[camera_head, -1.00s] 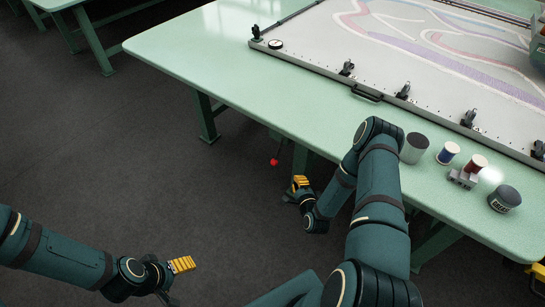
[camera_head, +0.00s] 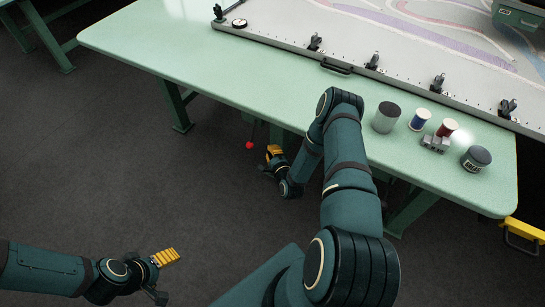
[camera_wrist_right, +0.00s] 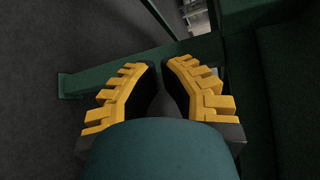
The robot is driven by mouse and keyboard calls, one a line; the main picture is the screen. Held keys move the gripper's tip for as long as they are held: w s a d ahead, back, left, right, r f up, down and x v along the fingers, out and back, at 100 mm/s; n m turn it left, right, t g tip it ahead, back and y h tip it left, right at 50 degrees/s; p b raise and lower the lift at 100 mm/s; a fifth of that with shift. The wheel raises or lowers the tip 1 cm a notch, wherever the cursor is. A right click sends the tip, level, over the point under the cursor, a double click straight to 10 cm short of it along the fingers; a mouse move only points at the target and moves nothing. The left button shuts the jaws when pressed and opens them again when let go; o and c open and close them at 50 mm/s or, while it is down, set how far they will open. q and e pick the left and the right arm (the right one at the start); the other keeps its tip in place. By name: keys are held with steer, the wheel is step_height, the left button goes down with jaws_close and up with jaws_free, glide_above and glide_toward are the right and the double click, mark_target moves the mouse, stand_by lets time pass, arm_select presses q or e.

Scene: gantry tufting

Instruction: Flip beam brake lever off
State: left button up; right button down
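A small red knob (camera_head: 249,145), apparently the brake lever's end, shows below the table's near edge in the head view. The lever's shaft is hard to make out. My right gripper (camera_head: 273,153) is just right of the knob in the picture, apart from it and empty. In the right wrist view its two yellow-padded fingers (camera_wrist_right: 162,70) stand apart with nothing between them. The knob does not show in that view. My left gripper (camera_head: 165,272) is over the floor at the lower left, its yellow pad and dark other finger apart, holding nothing I can see.
The pale green table (camera_head: 200,65) carries a framed cloth (camera_head: 400,48) with clamps. Several cans and spools, including a blue spool (camera_head: 420,119), and a grey block (camera_head: 435,144) stand near its front edge. A green leg (camera_head: 178,108) stands left of the knob. Open floor lies left.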

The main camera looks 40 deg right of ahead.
steer(key=w, duration=0.1)
steer(key=w+a, duration=0.1)
steer(key=w, duration=0.1)
steer(key=w+a+b, duration=0.1)
steer(key=w, duration=0.1)
steer(key=shift+w+a, duration=0.1)
steer(key=shift+w, duration=0.05)
steer(key=shift+r, duration=0.1)
stand_by(0.4)
